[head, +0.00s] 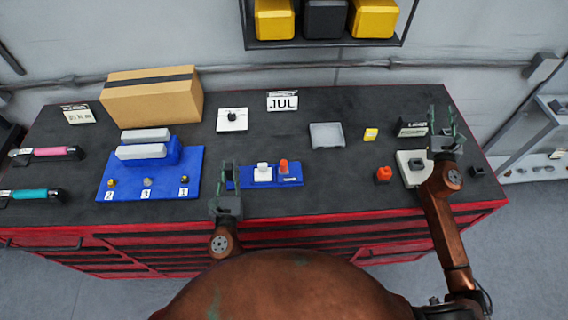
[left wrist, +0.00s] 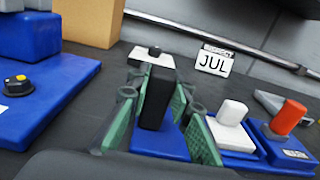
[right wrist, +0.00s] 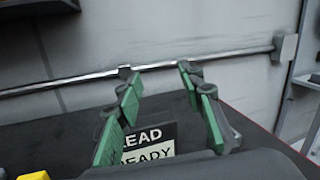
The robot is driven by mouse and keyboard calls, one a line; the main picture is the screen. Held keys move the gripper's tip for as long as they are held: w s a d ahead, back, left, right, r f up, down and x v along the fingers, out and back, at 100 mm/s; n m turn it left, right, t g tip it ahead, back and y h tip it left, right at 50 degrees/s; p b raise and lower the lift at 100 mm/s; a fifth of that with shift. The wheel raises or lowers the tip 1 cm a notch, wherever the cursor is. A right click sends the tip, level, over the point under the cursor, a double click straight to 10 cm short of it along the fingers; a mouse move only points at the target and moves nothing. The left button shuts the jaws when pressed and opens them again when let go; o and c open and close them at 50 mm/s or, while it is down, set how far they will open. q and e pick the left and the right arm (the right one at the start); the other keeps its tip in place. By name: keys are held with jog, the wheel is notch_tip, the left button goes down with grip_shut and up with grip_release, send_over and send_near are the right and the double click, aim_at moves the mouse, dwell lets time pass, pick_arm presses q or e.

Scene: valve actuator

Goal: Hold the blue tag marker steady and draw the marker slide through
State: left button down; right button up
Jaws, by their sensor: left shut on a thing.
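The blue tag marker (head: 258,183) lies near the table's front edge. It has a black upright block (left wrist: 156,98) at its left end, a white block (left wrist: 232,115) in the middle and an orange upright piece (left wrist: 288,117) at the right. I cannot tell which part is the marker slide. My left gripper (head: 228,172) is shut on the black block, its green fingers on either side of it. My right gripper (head: 445,122) is open and empty, well to the right of the marker. It also shows in the right wrist view (right wrist: 160,105).
A blue board (head: 190,185) with knobs stands left of the marker. A white plate with a dark part (head: 408,177) and an orange knob (head: 383,174) lie near my right gripper. A READY card (right wrist: 148,145) stands beyond that gripper.

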jog(key=s+a+f+n+g+y, duration=0.1)
jog(key=s+a+n+y, duration=0.3)
jog(key=a, duration=0.8)
jog(key=a+f+n+y, duration=0.15)
jog(key=a+y, duration=0.45)
jog(key=a, duration=0.6)
jog(key=s+a+n+g+y, duration=0.1)
jog(key=s+a+n+y, duration=0.3)
jog(key=a, duration=0.7)
jog(key=s+a+f+n+g+y, duration=0.1)
jog(key=s+a+n+g+y, duration=0.15)
jog(key=s+a+y, duration=0.55)
jog(key=m+g+h, duration=0.1)
jog(key=h, duration=0.2)
send_near(284, 164)
jog(key=shift+s+d, duration=0.35)
jog(key=shift+d, duration=0.1)
jog(key=shift+f+m+h, duration=0.3)
jog(key=x, duration=1.1)
jog(key=shift+w+a, duration=0.2)
jog(key=shift+w, duration=0.05)
jog(key=shift+c, duration=0.3)
grip_shut()
